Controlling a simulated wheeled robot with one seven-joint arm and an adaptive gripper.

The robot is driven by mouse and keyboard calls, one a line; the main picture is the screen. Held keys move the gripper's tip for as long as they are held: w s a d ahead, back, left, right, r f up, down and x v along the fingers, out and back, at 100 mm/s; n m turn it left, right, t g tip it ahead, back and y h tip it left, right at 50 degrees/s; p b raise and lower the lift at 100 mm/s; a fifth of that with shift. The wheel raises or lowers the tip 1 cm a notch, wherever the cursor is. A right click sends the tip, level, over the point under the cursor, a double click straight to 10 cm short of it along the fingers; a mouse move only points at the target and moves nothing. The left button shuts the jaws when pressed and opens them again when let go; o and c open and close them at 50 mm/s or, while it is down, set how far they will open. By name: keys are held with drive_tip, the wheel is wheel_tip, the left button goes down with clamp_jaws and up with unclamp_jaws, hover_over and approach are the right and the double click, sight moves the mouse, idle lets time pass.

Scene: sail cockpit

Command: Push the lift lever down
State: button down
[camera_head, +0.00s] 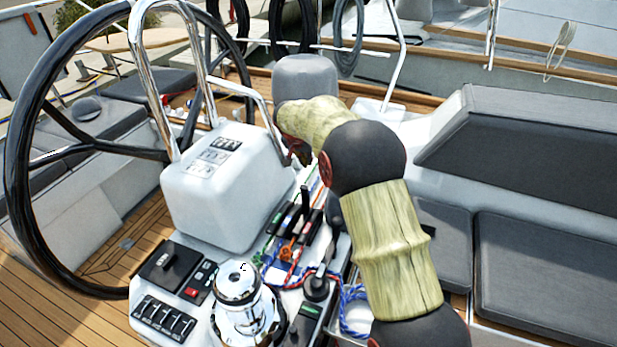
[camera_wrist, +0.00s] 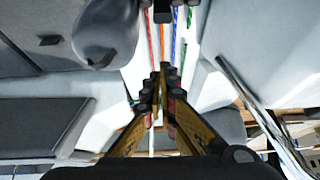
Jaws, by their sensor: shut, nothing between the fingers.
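A black lever (camera_head: 305,199) stands upright in the row of rope clutches (camera_head: 290,222) on the white cockpit console; I take it to be the lift lever, though no label is readable. A second black-handled lever (camera_head: 318,284) stands nearer, beside the chrome winch. My gripper (camera_wrist: 161,72) is shut and empty in the wrist view, its fingertips over coloured ropes. A dark block (camera_wrist: 162,12) shows at the top edge, beyond the fingertips; I cannot tell which part it is. In the head view my arm mostly hides the gripper, which is above and behind the clutches.
The steering wheel (camera_head: 22,150) and chrome rail (camera_head: 150,75) are at left, around the white instrument pod (camera_head: 225,185). The chrome winch (camera_head: 242,300) and a switch panel (camera_head: 163,318) are in front. Grey seat cushions (camera_head: 545,265) lie at right.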

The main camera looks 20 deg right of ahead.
drive_tip(key=shift+f, duration=0.15)
wheel_tip(320, 180, down, 9)
drive_tip(key=b, duration=0.3)
drive_tip(key=shift+w+d, duration=0.3)
drive_tip(key=shift+a, duration=0.1)
idle(0.4)
